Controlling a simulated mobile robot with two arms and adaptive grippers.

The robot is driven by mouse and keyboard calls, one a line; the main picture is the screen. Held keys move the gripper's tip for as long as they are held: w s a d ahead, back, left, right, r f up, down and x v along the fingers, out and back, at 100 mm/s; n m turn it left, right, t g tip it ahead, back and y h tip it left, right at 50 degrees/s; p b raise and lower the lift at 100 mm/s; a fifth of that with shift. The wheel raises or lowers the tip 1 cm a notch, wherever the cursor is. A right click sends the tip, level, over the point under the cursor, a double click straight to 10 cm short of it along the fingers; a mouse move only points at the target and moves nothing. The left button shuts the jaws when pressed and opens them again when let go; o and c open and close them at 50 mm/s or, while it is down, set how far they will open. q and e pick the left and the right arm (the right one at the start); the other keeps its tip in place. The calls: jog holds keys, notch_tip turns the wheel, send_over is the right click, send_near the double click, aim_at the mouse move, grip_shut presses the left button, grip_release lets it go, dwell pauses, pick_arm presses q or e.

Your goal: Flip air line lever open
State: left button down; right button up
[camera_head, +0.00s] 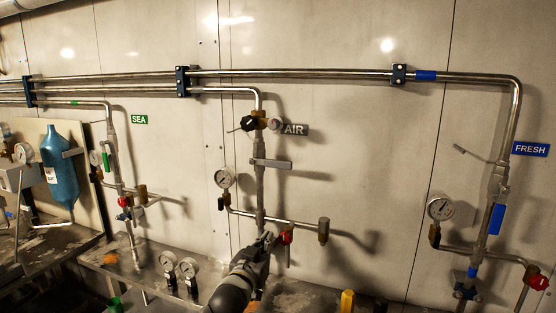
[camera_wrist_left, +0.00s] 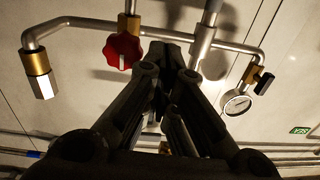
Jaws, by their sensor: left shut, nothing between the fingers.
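The AIR line is the middle vertical pipe in the head view, beside the AIR label (camera_head: 295,129). Its lever (camera_head: 272,163) is a pale grey bar sticking out to the right, across the pipe. My left gripper (camera_head: 267,239) is shut and empty, in front of the lower part of this pipe, below the lever and apart from it. In the left wrist view, which is upside down, the dark fingers (camera_wrist_left: 162,55) point at the pipework between the red knob (camera_wrist_left: 122,50) and the gauge (camera_wrist_left: 237,103). The lever cannot be made out there. My right gripper is not in view.
The AIR gauge (camera_head: 224,178) is left of the pipe, and a red knob (camera_head: 286,237) is close right of my gripper. A brass-and-steel fitting (camera_head: 323,231) stands further right. The wall right of the lever is clear. Two small gauges (camera_head: 178,267) stand left of my arm.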

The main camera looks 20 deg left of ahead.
aim_at(270, 163)
pick_arm(q)
jog(key=s+r+t, duration=0.1)
jog(key=r+t, duration=0.1)
jog(key=r, duration=0.8)
jog(key=s+d+r+t, duration=0.1)
jog(key=s+r+t, duration=0.1)
jog(key=r, duration=0.7)
jog(key=shift+r+h+b, duration=0.35)
jog(key=shift+r+h, duration=0.05)
jog(key=shift+d, duration=0.1)
jog(key=p+x, duration=0.3)
jog(key=x, duration=0.6)
jog(key=shift+w, duration=0.4)
jog(key=shift+r, duration=0.15)
